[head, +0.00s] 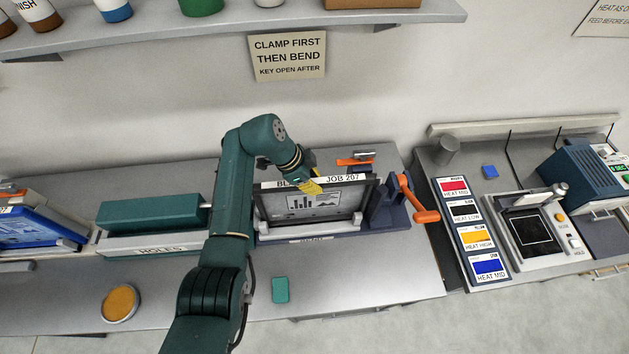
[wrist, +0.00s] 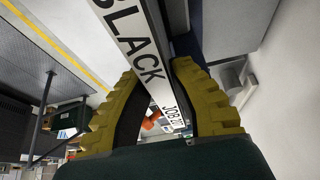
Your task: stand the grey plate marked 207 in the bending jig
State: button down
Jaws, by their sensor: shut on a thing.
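The grey plate (head: 341,197) shows a chart design on its face and a white strip along its top edge reading JOB 207. It stands upright in the bending jig (head: 378,218), which has a dark frame and an orange-handled lever at its right. Whether the plate's lower edge is fully seated is too small to tell. In the wrist view the yellow fingers (wrist: 163,105) sit on both sides of the white strip (wrist: 140,45), which reads BLACK and JOB.
A teal hole punch (head: 150,215) and a blue plate (head: 35,228) in a stand lie left. A round tin (head: 120,302) and teal block (head: 280,290) are in front. An orange-handled tool (head: 354,161) lies behind the jig. Heat cards (head: 455,187) stand right.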

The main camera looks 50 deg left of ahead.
jog(key=shift+f+b, duration=0.3)
dwell(0.5)
jog(key=c, duration=1)
grip_release()
jog(key=v, duration=1.2)
notch_tip(320, 180, up, 5)
jog(key=p, duration=0.4)
